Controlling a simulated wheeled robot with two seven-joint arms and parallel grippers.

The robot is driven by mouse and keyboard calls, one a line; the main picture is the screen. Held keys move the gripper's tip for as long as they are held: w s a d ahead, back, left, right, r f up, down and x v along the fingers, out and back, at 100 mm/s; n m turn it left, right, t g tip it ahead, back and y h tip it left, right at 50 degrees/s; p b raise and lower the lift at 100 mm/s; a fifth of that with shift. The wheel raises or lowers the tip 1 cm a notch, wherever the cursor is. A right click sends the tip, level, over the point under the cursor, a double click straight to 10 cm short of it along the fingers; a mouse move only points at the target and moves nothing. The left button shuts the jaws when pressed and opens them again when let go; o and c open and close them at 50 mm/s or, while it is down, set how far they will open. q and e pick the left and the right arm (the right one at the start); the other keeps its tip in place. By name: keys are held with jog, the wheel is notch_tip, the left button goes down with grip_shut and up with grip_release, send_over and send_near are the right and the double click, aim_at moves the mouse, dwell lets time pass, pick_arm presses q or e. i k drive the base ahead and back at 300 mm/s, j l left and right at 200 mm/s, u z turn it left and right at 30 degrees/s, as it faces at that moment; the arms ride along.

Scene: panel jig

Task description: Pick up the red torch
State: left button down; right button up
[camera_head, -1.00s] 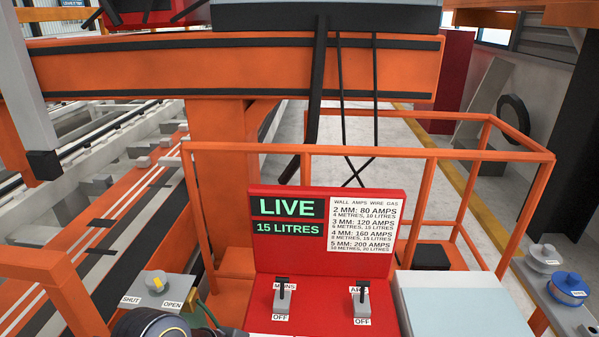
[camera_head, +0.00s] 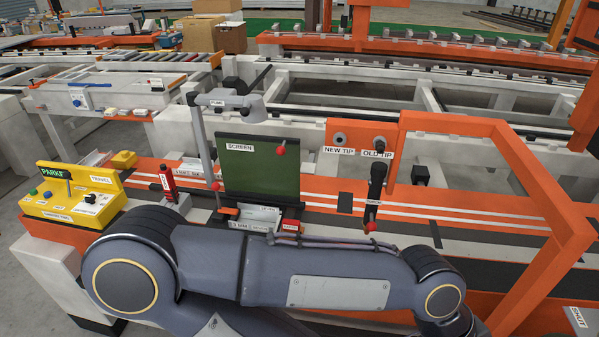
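A slim red upright object (camera_head: 167,181) with a dark top and a small pale label stands at the left of the bench, beside the yellow control box. It may be the red torch, but it is too small to be sure. A black handle-shaped tool (camera_head: 376,185) stands or hangs below the OLD TIP label, with a red ball near its lower end. One of my arms crosses the front of the view and hides the near bench edge. Neither gripper shows, so I cannot tell what they hold.
A yellow control box (camera_head: 75,190) sits at the far left of the bench. A dark green screen (camera_head: 252,170) with red knobs stands in the middle, next to a grey lamp post (camera_head: 203,140). An orange frame (camera_head: 555,200) rises at the right. The striped bench top right of the screen is mostly clear.

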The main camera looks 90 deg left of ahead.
aim_at(165, 173)
jog(key=u, duration=3.85)
